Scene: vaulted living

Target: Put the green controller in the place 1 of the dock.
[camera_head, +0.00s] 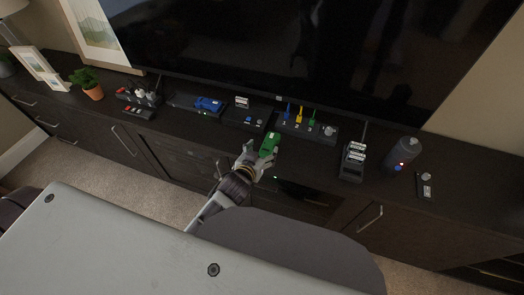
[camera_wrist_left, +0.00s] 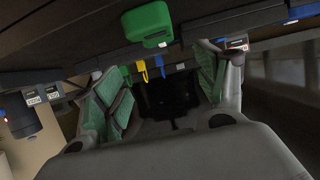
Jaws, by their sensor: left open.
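The green controller (camera_head: 269,144) is at the front edge of the dark cabinet top, just beyond the tips of my left gripper (camera_head: 256,160). In the left wrist view the green controller (camera_wrist_left: 147,22) is at the top centre, above the gap between the green-padded fingers (camera_wrist_left: 158,84). The fingers are spread apart and nothing is clamped between them. A blue controller (camera_head: 209,104) rests on a low black unit (camera_head: 181,102) that looks like the dock. Its place numbers are too small to read. My right gripper is not in view.
A black holder (camera_head: 292,126) with blue, yellow and green upright pieces stands behind the controller. A small unit (camera_head: 241,118) is left of it. The television (camera_head: 300,45) rises behind.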

